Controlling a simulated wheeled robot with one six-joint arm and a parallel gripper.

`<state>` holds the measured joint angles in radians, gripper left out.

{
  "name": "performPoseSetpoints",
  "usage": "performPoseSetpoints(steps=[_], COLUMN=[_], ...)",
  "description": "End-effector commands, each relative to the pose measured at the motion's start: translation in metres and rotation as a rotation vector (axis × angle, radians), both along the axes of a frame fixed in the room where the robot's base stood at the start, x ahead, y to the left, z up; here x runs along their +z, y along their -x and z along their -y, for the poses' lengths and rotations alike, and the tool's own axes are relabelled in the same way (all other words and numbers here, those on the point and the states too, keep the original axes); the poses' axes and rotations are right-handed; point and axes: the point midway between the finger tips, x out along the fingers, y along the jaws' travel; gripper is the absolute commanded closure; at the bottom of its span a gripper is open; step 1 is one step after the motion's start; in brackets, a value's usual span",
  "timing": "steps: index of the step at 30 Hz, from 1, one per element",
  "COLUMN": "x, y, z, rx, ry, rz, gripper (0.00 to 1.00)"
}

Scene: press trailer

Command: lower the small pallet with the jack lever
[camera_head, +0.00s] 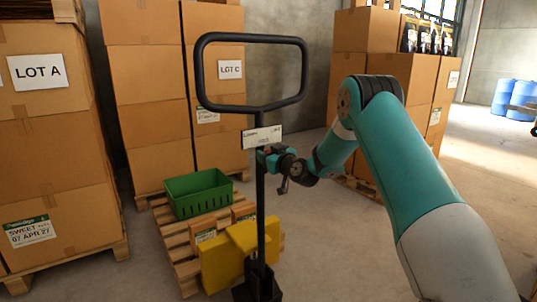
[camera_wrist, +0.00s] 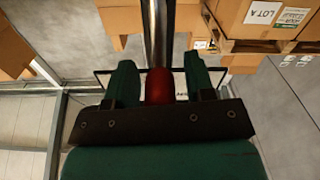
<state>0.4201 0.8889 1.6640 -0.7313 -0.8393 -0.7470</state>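The jack's dark lever post and looped handle (camera_head: 250,38) stand upright in the head view, with a white label plate (camera_head: 262,136) below the loop. The small wooden pallet (camera_head: 184,262) stands behind the yellow jack body (camera_head: 222,262); its height above the floor is hard to judge. My gripper (camera_head: 268,156) is at the post just under the label plate. In the wrist view, my gripper (camera_wrist: 161,85) has its green fingers on either side of a red grip (camera_wrist: 160,86), with narrow gaps showing. The red grip is hidden in the head view.
A green crate (camera_head: 197,192) and small cartons (camera_head: 243,211) sit on the small pallet. Tall carton stacks marked LOT A (camera_head: 38,70) and LOT C (camera_head: 230,70) stand left and behind. More cartons (camera_head: 365,32) stand behind my arm. Floor (camera_head: 335,245) at right is clear.

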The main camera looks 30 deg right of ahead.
Motion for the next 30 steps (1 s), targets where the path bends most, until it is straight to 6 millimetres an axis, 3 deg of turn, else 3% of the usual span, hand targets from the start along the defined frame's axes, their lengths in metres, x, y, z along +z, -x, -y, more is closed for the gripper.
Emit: performPoseSetpoints(steps=[1, 6, 17, 30], x=[0.0, 0.0, -0.003, -0.012], y=[0.0, 0.0, 0.001, 0.001], z=[0.0, 0.0, -0.003, -0.024], rx=[0.0, 0.0, 0.0, 0.0], ry=[0.0, 0.0, 0.046, 0.353], rz=[0.0, 0.0, 0.003, 0.017], gripper=[0.63, 1.0, 1.0, 1.0])
